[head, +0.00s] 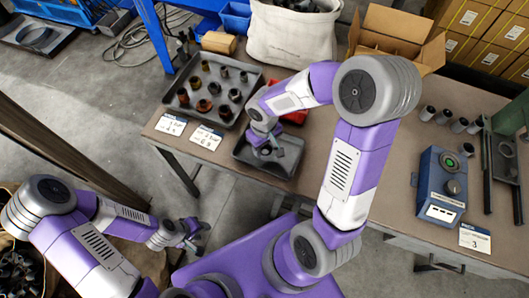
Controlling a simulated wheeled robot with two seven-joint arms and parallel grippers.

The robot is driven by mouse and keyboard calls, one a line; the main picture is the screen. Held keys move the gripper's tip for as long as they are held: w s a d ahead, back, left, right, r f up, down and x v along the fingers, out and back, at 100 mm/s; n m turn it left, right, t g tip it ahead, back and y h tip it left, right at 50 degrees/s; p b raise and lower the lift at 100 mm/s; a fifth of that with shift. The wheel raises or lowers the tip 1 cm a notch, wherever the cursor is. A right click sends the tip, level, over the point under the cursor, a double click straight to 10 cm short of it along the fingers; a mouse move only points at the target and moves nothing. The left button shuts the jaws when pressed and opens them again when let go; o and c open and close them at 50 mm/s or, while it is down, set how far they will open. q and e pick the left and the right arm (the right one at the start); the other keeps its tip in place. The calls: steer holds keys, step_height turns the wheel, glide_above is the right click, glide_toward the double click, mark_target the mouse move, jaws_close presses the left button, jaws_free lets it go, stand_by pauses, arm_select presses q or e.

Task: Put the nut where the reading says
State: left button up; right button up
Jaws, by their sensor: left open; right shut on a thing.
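My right gripper (271,152) is low over a small dark grey tray (289,167) on the workbench. It is shut on a small dark piece, likely the nut, which the fingers mostly hide. I cannot tell whether the piece touches the tray floor. My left gripper (191,238) is open and empty, off the bench at lower left. A blue gauge box (436,188) with a round green display (449,162) and a dark knob stands at the right of the bench. Its reading is too small to make out.
A larger grey tray (178,99) of several nuts and fittings stands at the back left, and a red tray (297,116) is partly behind my arm. Printed cards (206,137) lie on the front edge; another card (475,239) is by the box. Several grey cylinders (443,116) stand behind it.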

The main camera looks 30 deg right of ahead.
step_height(320, 180, down, 4)
steer(key=shift+r+b, duration=0.1)
steer(key=shift+b, duration=0.55)
steer(key=shift+r, duration=0.1)
steer(key=shift+f+b, duration=0.35)
steer(key=o, duration=1)
steer(key=shift+r, duration=0.1)
